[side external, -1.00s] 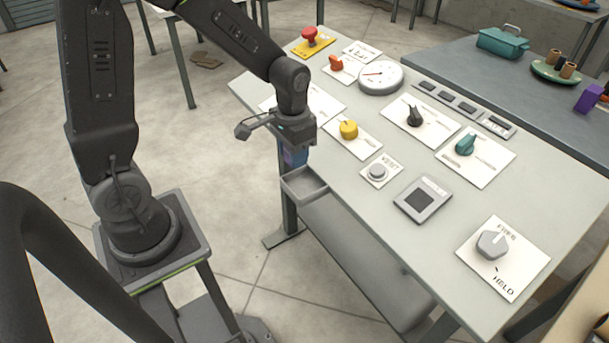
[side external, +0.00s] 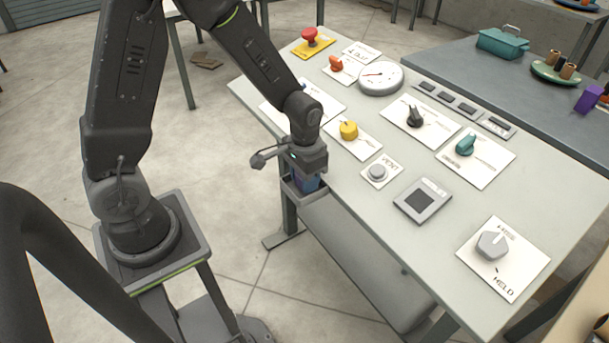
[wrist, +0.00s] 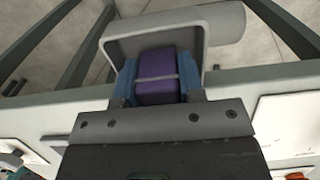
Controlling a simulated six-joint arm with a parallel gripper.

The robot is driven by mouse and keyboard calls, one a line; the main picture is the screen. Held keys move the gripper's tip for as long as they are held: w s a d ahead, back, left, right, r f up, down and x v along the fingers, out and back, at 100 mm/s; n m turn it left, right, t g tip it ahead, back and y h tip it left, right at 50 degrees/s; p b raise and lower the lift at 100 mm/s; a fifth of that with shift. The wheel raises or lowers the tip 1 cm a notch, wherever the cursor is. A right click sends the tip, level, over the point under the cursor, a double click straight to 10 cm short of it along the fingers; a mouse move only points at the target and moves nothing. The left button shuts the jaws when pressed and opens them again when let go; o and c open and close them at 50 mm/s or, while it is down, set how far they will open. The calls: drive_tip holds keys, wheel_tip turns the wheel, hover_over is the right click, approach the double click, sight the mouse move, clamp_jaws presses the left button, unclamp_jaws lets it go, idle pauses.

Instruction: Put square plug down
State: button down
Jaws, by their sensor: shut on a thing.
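My gripper (wrist: 158,64) has blue fingers on both sides of the square plug (wrist: 157,86), a purple block with a pale line across it. It is shut on the plug. In the wrist view the plug shows within the outline of a grey open tray (wrist: 222,22) fixed at the table's edge. In the side view my gripper (side external: 306,182) is over that tray (side external: 292,195) and hides much of it. I cannot tell whether the plug touches the tray floor.
The grey table (side external: 385,215) beside the tray carries a yellow knob (side external: 348,130), a white button (side external: 377,172), a small screen panel (side external: 422,200) and a grey knob (side external: 491,244). A round gauge (side external: 380,78) is farther back. Open floor lies left of the tray.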

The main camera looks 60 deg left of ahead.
drive_tip(key=shift+f, duration=0.45)
drive_tip(key=c, duration=1)
unclamp_jaws()
wheel_tip(320, 180, up, 13)
drive_tip(key=shift+r, duration=0.1)
drive_tip(key=shift+s+d+r+t, duration=0.3)
drive_tip(key=shift+s+r+t, duration=0.65)
drive_tip(key=shift+s+r, duration=1)
drive_tip(key=shift+s+d+r+t, duration=0.35)
drive_tip(key=shift+s+r+t, duration=0.7)
drive_tip(key=shift+s, duration=1.5)
drive_tip(key=shift+s+d+r+t, duration=0.3)
drive_tip(key=shift+s+r+t, duration=0.5)
drive_tip(key=shift+s+r, duration=1.2)
drive_tip(key=shift+s+f, duration=0.25)
